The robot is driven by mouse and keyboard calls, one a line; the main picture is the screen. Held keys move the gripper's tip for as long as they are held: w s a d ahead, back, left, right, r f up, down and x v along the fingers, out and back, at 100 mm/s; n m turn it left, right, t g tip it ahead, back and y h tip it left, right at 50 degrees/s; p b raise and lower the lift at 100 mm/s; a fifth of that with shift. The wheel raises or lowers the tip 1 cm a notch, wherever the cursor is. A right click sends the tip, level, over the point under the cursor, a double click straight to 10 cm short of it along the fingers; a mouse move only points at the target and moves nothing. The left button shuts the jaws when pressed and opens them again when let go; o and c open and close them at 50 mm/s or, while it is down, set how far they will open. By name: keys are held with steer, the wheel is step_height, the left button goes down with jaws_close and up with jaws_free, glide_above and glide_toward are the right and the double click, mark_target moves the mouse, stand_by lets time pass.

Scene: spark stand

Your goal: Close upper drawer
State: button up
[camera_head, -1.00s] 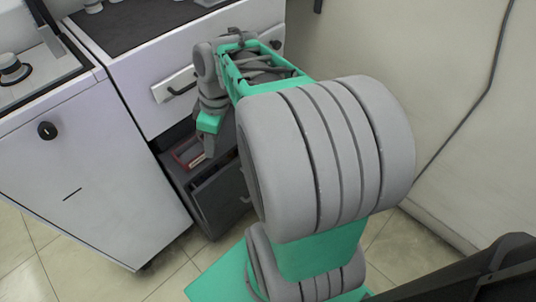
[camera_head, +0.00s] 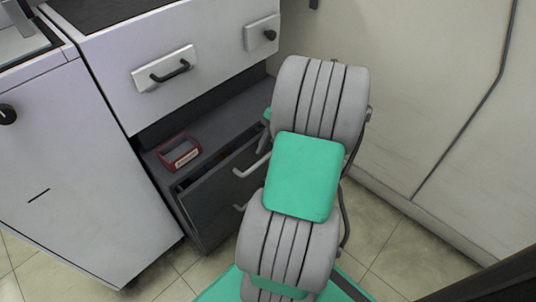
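A dark grey cabinet (camera_head: 226,110) stands low under the white bench. Its upper drawer (camera_head: 208,196) is pulled partly out, with a dark gap showing behind the top edge of its front. The upper drawer's light handle (camera_head: 252,166) is partly visible beside my arm. A lower handle (camera_head: 240,207) shows beneath it. My arm covers the right part of the drawer front. My gripper is hidden behind my own arm links, so its fingers and any contact with the drawer do not show.
A red-rimmed box (camera_head: 180,153) lies on the cabinet top. The white bench (camera_head: 150,105) with a black handle (camera_head: 170,71) overhangs it. A white cabinet (camera_head: 75,170) stands at left and a pale wall (camera_head: 425,90) at right. Tiled floor (camera_head: 155,285) is open in front.

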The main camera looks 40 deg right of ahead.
jaws_close()
stand_by(0.3)
stand_by(1.1)
